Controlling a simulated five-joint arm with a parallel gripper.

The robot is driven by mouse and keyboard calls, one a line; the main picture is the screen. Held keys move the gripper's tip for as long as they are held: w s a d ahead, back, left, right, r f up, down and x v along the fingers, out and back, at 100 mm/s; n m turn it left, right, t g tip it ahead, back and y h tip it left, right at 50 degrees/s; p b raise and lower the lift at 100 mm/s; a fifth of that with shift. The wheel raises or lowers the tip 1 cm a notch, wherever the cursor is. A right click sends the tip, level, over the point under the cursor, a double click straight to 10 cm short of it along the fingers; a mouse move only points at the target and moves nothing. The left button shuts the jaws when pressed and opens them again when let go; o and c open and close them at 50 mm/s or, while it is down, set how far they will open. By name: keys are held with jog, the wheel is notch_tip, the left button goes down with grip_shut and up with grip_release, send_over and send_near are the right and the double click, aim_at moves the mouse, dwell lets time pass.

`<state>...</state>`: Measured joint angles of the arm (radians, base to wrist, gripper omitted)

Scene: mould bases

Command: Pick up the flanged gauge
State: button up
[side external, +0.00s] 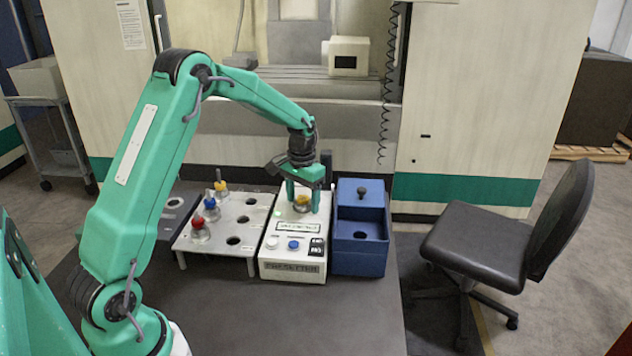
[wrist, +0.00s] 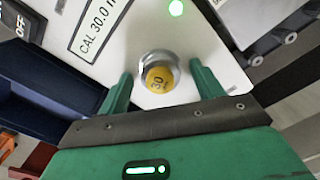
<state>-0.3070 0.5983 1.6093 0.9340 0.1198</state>
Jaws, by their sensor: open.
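A gauge with a yellow top marked 30 and a wider silver rim, which looks like the flanged gauge (side external: 302,203), stands upright on the white setter box (side external: 292,268). The gauge also shows in the wrist view (wrist: 159,75). My gripper (side external: 303,208) is over the box, pointing down, with one finger on each side of the gauge. In the wrist view my gripper (wrist: 161,72) is open, and a gap shows between each finger and the rim. The gauge's lower part is hidden.
A silver rack (side external: 215,245) left of the box holds gauges with red (side external: 200,231), blue (side external: 210,204) and yellow (side external: 221,186) knobs and has empty holes. A blue bin (side external: 360,262) stands close on the right. The table front (side external: 330,320) is clear.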

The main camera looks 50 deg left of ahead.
jog(key=shift+c, duration=0.5)
jog(key=c, duration=1.4)
grip_shut()
jog(key=shift+r, duration=0.15)
notch_tip(320, 180, up, 10)
